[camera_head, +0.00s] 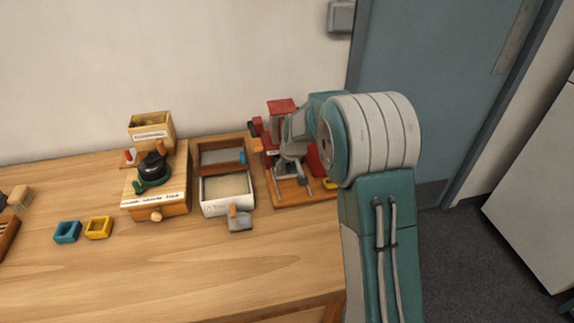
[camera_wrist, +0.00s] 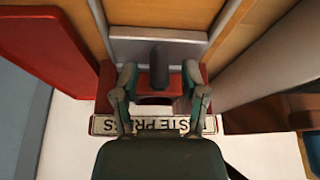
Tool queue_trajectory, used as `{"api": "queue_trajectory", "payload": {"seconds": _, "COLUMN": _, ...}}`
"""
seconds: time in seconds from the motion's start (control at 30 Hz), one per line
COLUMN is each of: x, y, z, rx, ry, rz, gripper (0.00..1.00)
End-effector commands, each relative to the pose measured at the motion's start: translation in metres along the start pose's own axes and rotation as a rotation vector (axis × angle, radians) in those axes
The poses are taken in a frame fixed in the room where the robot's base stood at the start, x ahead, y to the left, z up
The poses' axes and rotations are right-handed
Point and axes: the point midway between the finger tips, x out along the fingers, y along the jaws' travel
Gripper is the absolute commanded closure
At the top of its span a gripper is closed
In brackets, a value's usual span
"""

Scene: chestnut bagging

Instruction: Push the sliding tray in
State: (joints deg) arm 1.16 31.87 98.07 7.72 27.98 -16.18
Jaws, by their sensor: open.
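My gripper (camera_wrist: 160,88) is open, with its two teal fingers spread on either side of a dark knob (camera_wrist: 159,62) in the wrist view. I cannot tell whether they touch it. Behind the knob is a grey plate (camera_wrist: 130,42) between wooden sides, which may be the sliding tray. A label reading "PASTE PRESS" (camera_wrist: 150,126) appears upside down below, partly hidden by my gripper. In the head view, the red press (camera_head: 281,106) stands on a wooden base (camera_head: 285,198), and my gripper (camera_head: 290,163) is in front of it, hiding much of it.
Left of the press is a wooden frame (camera_head: 221,145) with a white-fronted box (camera_head: 213,208). A grey scoop (camera_head: 240,223) lies before it. A wooden grinder box (camera_head: 174,205) stands further left, with yellow (camera_head: 99,228) and blue (camera_head: 67,232) cups. The table's front is clear.

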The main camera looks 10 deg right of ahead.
Motion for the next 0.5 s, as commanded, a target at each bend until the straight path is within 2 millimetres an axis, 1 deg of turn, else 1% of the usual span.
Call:
{"api": "queue_trajectory", "payload": {"seconds": 0.07, "x": -0.004, "y": 0.000, "z": 0.000, "rx": 0.000, "ry": 0.001, "rz": 0.000, "gripper": 0.43}}
{"api": "queue_trajectory", "payload": {"seconds": 0.17, "x": -0.015, "y": 0.000, "z": -0.001, "rx": 0.000, "ry": 0.003, "rz": 0.001, "gripper": 0.43}}
{"api": "queue_trajectory", "payload": {"seconds": 0.5, "x": -0.085, "y": 0.000, "z": -0.002, "rx": 0.000, "ry": 0.004, "rz": 0.001, "gripper": 0.43}}
